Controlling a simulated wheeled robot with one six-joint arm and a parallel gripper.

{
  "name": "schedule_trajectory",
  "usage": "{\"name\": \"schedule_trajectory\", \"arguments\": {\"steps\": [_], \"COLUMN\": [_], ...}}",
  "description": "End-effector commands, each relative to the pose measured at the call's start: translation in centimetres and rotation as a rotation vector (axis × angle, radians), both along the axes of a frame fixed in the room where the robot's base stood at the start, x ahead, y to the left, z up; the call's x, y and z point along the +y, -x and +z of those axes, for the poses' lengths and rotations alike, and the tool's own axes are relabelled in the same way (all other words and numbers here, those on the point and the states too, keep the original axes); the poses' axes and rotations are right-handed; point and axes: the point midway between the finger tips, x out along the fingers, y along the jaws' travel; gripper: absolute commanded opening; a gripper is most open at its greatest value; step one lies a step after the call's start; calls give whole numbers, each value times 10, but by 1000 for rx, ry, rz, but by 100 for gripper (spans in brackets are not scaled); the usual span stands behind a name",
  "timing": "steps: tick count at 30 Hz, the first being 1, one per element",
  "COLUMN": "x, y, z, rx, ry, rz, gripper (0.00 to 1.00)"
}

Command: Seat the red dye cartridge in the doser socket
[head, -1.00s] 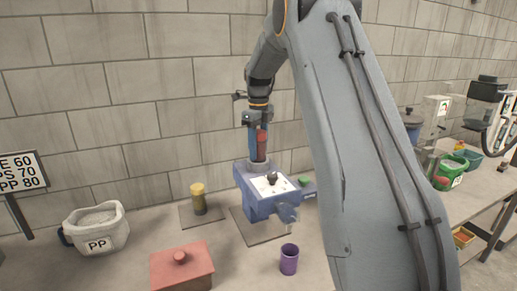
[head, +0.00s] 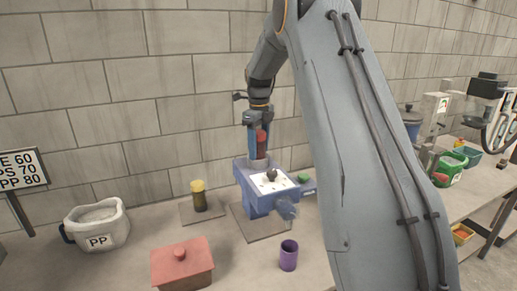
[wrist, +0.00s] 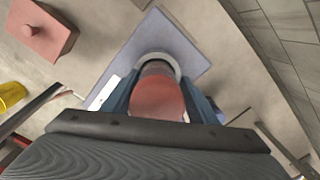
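The red dye cartridge (head: 261,137) stands upright between the fingers of my gripper (head: 257,132). In the wrist view its round red top (wrist: 158,98) lies between the two blue fingers, which appear shut on it. Its darker lower part points down at the pale ring of the doser socket (head: 258,164), and the ring (wrist: 178,66) shows around it in the wrist view. The blue doser (head: 262,202) stands on a grey plate. Whether the cartridge's lower end is inside the ring or just above it, I cannot tell.
A red lidded box (head: 182,268) and a purple cup (head: 289,256) are in front. A PP tub (head: 97,226) is at left. The block wall is close behind.

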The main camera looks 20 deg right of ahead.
Motion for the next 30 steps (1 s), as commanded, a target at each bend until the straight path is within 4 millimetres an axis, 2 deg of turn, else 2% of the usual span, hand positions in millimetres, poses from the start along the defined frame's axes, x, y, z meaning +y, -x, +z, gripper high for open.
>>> {"name": "schedule_trajectory", "arguments": {"steps": [1, 18, 23, 30], "x": [4, 8, 8, 2], "y": [7, 6, 5, 4], "z": [-17, -14, 3, 55], "rx": [30, 31, 29, 20], "ry": [-9, -13, -12, -8], "rz": [0, 4, 3, -2], "gripper": [63, 63, 63, 63]}}
